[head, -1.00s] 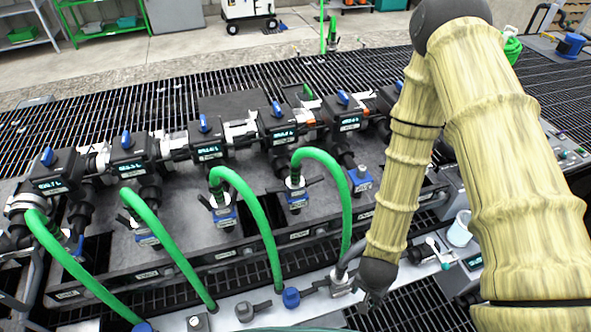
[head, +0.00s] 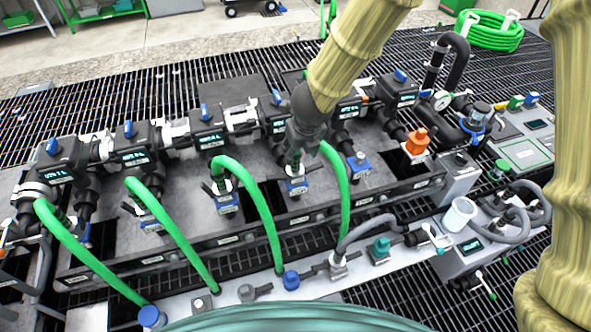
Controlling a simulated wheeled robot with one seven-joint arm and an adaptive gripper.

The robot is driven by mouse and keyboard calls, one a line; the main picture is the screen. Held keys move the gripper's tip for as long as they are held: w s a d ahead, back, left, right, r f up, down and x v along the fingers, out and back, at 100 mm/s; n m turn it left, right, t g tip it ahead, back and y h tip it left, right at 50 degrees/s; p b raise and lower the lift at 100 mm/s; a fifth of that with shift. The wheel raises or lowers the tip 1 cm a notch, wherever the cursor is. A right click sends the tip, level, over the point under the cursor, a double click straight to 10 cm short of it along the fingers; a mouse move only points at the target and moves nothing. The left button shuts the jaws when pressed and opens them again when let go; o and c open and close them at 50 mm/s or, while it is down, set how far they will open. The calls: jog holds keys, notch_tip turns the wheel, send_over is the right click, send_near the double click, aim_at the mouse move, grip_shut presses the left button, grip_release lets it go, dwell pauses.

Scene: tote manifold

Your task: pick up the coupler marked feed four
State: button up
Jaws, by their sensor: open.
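Several green hoses run from a row of couplers on the dark manifold (head: 200,236) down to a pale front rail. The fourth hose (head: 341,190) from the left loops up behind my gripper (head: 297,155), and its upper end is hidden there. My gripper points down, open, just over the fourth coupler (head: 296,184) from the left, which has a blue base tag. I cannot tell whether the fingers touch the hose or coupler. The tags are too small to read, so I cannot confirm which one is marked feed four.
Black valve blocks with blue levers and small displays (head: 209,141) line the back. The third green hose (head: 262,210) arches close on the left. A blue-tagged port (head: 359,166) and an orange cap (head: 416,141) stand to the right. A white cup (head: 460,214) stands at the front right.

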jog(key=r, duration=0.1)
jog(key=m+b, duration=0.1)
jog(key=b, duration=0.1)
send_over(295, 167)
jog(key=x, duration=0.4)
jog(key=shift+s+f, duration=0.15)
jog(key=shift+s, duration=0.25)
jog(key=shift+d+b+x, duration=0.1)
jog(key=shift+b+x, duration=0.1)
jog(key=shift+x, duration=1.25)
jog(key=shift+d+b+x, duration=0.15)
jog(key=shift+x, duration=1.3)
jog(key=shift+w, duration=0.15)
grip_shut()
